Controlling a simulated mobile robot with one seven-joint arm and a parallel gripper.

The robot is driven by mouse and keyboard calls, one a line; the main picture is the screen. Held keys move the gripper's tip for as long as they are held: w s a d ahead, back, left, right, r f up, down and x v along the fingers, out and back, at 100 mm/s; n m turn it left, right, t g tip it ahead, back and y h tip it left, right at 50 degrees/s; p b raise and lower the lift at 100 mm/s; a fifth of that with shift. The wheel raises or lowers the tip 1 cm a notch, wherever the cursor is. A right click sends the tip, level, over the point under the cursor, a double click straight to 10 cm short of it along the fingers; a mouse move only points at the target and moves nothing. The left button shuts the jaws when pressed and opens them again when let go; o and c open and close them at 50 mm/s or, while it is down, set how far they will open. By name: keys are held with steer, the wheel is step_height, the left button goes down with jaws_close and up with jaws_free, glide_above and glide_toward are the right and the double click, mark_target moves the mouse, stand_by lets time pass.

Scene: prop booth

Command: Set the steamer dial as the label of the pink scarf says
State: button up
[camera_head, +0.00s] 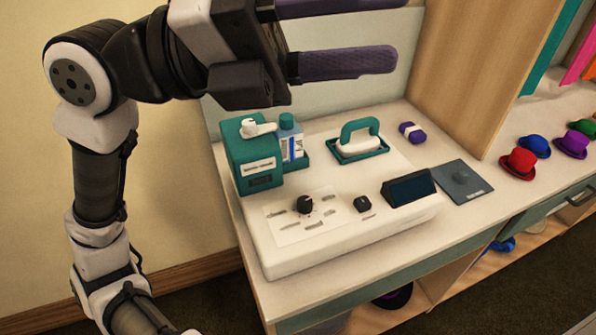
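The steamer (345,235) is a white console with a teal tank block at its back left, standing on the counter. Its round black dial (305,203) sits on a pale panel with several small markings, too small to read. A pink strip (581,52), which looks like the pink scarf, hangs at the top right and is cut off by the frame. I see no label on it. My gripper (345,35) is at the top centre, in the air above the steamer. Its two dark purple fingers are spread apart with nothing between them. The upper finger is partly cut off.
A white iron-like piece with a teal handle (360,130) rests behind the dial. A dark screen (409,189) and a small black knob (362,203) are to the right. A wooden partition (490,70) rises beyond. Several small hats, including a red hat (518,162), stand at right.

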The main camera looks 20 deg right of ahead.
steer(key=w+d+f+n+t+y+p, duration=0.2)
steer(key=w+d+f+n+t+y, duration=0.3)
steer(key=d+f, duration=0.35)
steer(key=n+t+y+p, duration=0.2)
steer(key=n+t+y, duration=0.2)
steer(key=n+y, duration=0.65)
glide_toward(304, 201)
steer(key=shift+m+y, duration=0.65)
steer(key=shift+m, duration=0.1)
steer(key=f+p, duration=0.1)
steer(key=f, duration=0.1)
steer(key=d+f+p, duration=0.1)
steer(key=f, duration=0.5)
steer(key=shift+d+f+p, duration=0.25)
steer(key=shift+d+p, duration=0.15)
steer(key=c, duration=1)
steer(key=shift+f+b, duration=0.15)
steer(key=shift+b, duration=0.35)
